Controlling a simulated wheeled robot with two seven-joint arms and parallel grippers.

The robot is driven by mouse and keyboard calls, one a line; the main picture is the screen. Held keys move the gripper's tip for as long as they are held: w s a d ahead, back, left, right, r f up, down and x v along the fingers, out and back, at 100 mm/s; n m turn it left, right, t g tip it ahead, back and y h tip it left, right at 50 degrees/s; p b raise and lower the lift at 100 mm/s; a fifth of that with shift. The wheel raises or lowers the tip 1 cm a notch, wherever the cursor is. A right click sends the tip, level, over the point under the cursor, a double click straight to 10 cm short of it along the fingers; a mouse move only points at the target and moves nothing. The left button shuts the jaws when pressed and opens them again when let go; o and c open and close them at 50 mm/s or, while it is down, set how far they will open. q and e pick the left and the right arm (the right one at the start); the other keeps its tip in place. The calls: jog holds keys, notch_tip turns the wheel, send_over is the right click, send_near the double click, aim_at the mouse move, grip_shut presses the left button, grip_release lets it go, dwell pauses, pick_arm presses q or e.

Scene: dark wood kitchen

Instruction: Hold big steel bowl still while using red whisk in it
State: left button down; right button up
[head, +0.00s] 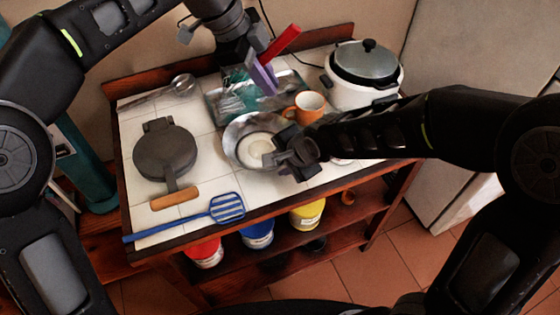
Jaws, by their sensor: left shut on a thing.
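The big steel bowl (236,135) stands on the white tiled tabletop, with a pale round content inside. My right gripper (283,160) is at the bowl's right rim and covers part of it; whether its jaws are closed on the rim cannot be told. My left gripper (263,80) is above and behind the bowl, shut on the red whisk (284,42). The whisk's red handle sticks out up and right of the fingers. Thin wires that look like its head show to the lower left, over the tray, apart from the bowl.
A teal-grey tray (289,84) lies behind the bowl. An orange mug (309,104) and a white cooker (363,92) stand right. A dark waffle-iron-like pan (165,152), a blue slotted spatula (180,224) and a steel ladle (180,86) lie left. Canisters stand on the shelf below.

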jog(key=shift+w+a+f, duration=0.1)
jog(key=shift+f, duration=0.1)
jog(key=shift+c, duration=0.5)
grip_shut()
dwell(1.0)
